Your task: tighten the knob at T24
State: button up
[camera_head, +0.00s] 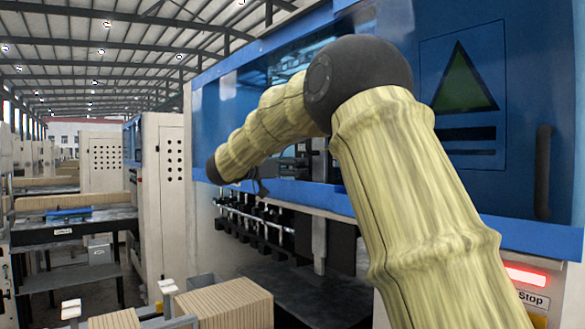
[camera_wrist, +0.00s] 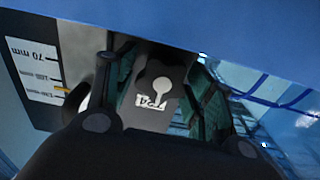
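In the wrist view a dark block carries a plate marked T24 (camera_wrist: 153,108), seen upside down. A small grey round-headed knob (camera_wrist: 162,86) with a thin stem shows over this plate. My gripper (camera_wrist: 163,62) is open, its two green-padded fingers apart on either side of the dark block. I cannot tell whether the fingers touch it. In the head view my gripper (camera_head: 260,186) is small and dark, at the machine's opening below the blue hood. The T24 knob cannot be made out there.
A white scale (camera_wrist: 35,75) with mm marks and a yellow pointer stands left in the wrist view. A row of black units (camera_head: 250,220) hangs below. Corrugated stacks (camera_head: 225,303) stand in front.

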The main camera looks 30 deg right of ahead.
jog(key=a, duration=1.2)
jog(key=shift+s, duration=0.45)
